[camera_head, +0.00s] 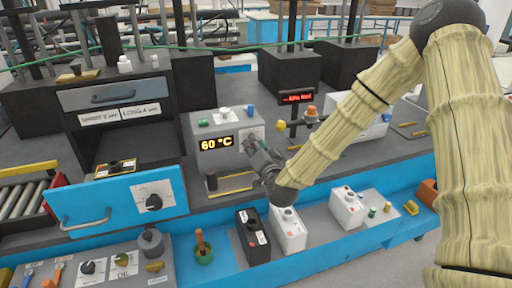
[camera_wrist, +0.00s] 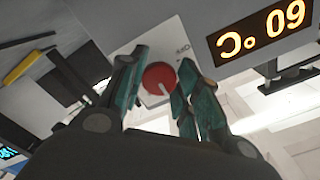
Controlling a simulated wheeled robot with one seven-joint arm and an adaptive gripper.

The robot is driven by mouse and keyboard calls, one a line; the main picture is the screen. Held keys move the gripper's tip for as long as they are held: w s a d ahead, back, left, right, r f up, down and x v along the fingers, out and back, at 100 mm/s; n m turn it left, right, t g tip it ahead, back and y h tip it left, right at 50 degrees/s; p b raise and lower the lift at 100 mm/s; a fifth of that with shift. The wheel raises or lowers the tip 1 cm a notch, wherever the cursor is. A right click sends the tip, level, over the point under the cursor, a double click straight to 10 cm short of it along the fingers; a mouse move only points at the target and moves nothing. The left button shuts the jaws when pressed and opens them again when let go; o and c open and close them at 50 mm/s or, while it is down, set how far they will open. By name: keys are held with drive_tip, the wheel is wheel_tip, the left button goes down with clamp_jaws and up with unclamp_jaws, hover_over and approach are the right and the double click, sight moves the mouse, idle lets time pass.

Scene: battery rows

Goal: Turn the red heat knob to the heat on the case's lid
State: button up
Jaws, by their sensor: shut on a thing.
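The red heat knob (camera_wrist: 158,78) shows in the wrist view on a pale panel, with a light pointer line on its face. My gripper (camera_wrist: 160,88) has a finger on each side of it and is shut on it. In the head view my gripper (camera_head: 257,152) is at the right part of the front of a grey machine (camera_head: 206,163), and it hides the knob. The machine's lit display (camera_head: 216,143) reads 60 °C. A black case (camera_head: 252,236) and white cases (camera_head: 288,229) (camera_head: 347,207) stand on the blue front shelf; their lid marks are too small to read.
A blue drawer (camera_head: 108,208) with a black knob stands out at the left. A stand with a small red display (camera_head: 297,97) is behind my gripper. A green pot (camera_head: 204,256) and a panel with more knobs (camera_head: 118,266) are in front.

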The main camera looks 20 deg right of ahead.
drive_tip(key=o, duration=1)
drive_tip(key=s, duration=1.2)
drive_tip(key=shift+d, duration=0.25)
